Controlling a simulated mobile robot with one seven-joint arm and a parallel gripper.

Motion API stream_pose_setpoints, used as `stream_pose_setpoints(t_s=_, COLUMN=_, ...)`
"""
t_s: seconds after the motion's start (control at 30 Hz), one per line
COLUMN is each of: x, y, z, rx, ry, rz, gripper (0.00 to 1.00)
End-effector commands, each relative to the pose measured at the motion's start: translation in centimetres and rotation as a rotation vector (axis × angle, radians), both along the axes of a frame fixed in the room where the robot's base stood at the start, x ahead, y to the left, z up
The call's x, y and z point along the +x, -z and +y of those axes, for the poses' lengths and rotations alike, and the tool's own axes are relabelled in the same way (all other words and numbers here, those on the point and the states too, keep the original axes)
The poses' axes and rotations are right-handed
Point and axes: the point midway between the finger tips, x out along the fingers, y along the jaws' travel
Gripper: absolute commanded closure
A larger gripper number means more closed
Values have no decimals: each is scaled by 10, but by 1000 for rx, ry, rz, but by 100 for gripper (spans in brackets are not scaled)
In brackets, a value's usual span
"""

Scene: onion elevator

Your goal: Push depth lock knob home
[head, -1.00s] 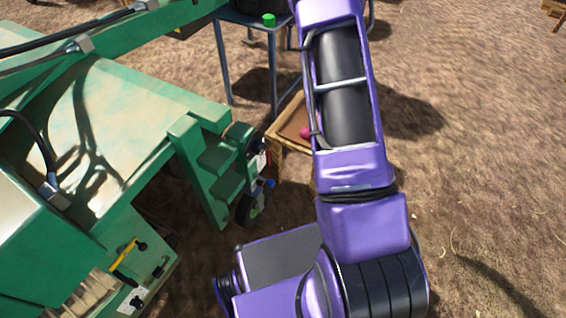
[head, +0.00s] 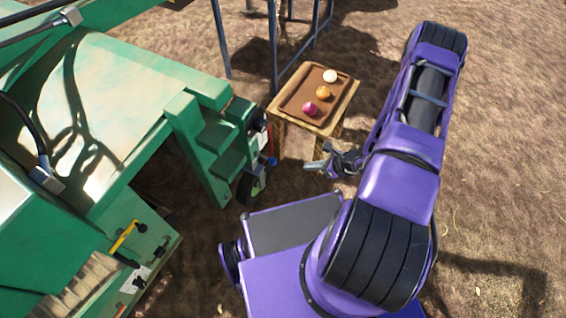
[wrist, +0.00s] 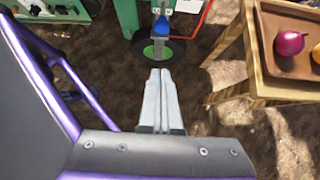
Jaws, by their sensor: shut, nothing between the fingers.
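A blue knob (head: 272,161) sits beside the small wheel (head: 250,189) at the side of the green machine (head: 120,90). In the wrist view the blue knob (wrist: 161,25) is at the top, in front of the wheel, which has a green hub (wrist: 158,50). My gripper (head: 312,166) is to the right of the knob in the head view, apart from it, with its fingers pointing left. In the wrist view my gripper (wrist: 160,73) is shut and empty, and its fingertips lie just below the knob in the picture. How far in the knob sits cannot be told.
A wooden stand (head: 349,95) with a brown tray holding a white, an orange and a magenta onion is close behind my gripper. Green steps (head: 215,145) are left of the wheel. A yellow handle (head: 124,237) is at lower left. Bare ground lies to the right.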

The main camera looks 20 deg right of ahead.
Motion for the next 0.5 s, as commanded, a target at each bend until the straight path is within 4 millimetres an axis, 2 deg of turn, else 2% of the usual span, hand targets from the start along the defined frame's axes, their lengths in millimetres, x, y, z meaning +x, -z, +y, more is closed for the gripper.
stream_pose_setpoints(t_s=0.27, x=5, y=9, z=6, rx=-1, ry=-4, rz=1, gripper=100)
stream_pose_setpoints(t_s=0.5, x=27, y=42, z=29, rx=-1, ry=-6, rz=1, gripper=100)
